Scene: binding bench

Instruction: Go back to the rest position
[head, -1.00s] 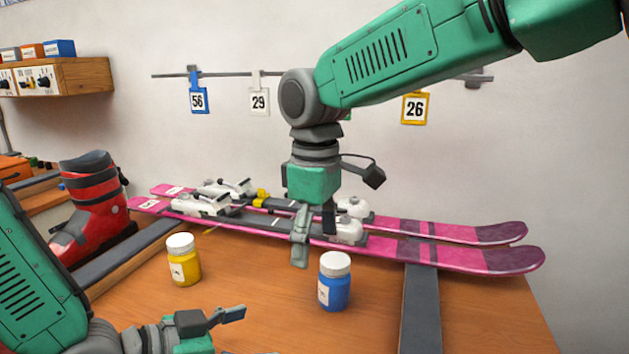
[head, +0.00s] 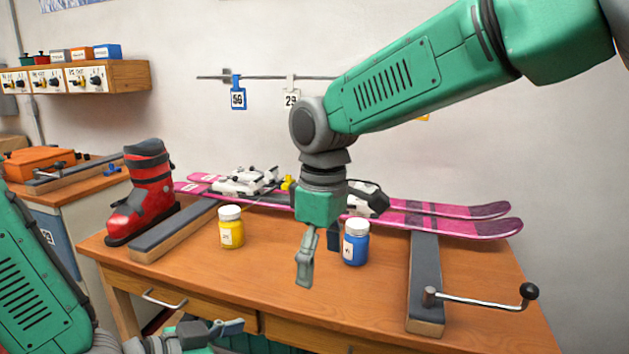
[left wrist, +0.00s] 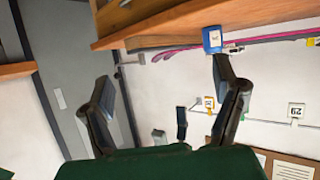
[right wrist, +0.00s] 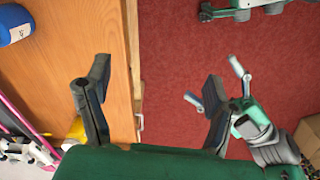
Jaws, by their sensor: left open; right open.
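My right gripper (head: 320,256) is open and empty, pointing down over the bench in the head view, in front of the skis. It hangs just left of the blue jar (head: 355,243). Its spread fingers (right wrist: 156,85) also show in the right wrist view, with nothing between them. My left gripper (head: 214,330) is low at the bottom of the head view, in front of the bench's drawers. Its fingers (left wrist: 163,82) are apart and empty in the left wrist view. It also shows in the right wrist view (right wrist: 222,92).
The bench (head: 290,290) carries a yellow jar (head: 231,230), pink skis (head: 470,226), a red ski boot (head: 148,195) and a dark-topped support with a crank handle (head: 530,291). A side bench with an orange case (head: 38,160) stands left. The bench's front middle is clear.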

